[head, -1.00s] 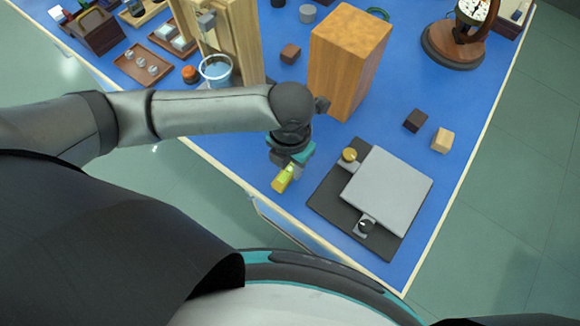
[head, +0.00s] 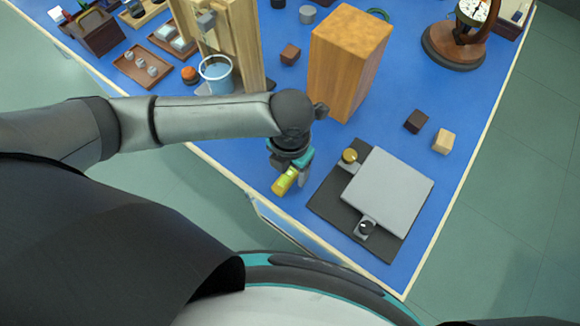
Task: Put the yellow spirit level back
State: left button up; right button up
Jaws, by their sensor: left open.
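One grey finger shows just right of the level, and the gripper body hides the level's far end. I cannot tell whether a finger touches it. My right gripper is not in view.
Right of the gripper, a grey plate (head: 392,193) with two knobs sits on a dark mat (head: 325,203). A tall wooden block (head: 345,65) stands behind. Small dark (head: 416,121) and pale (head: 444,141) blocks lie right. A blue bucket (head: 216,74) stands back left.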

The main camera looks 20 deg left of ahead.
aim_at(290, 174)
pick_arm(q)
notch_tip(290, 174, up, 12)
jog(key=p, duration=0.3)
dwell(0.6)
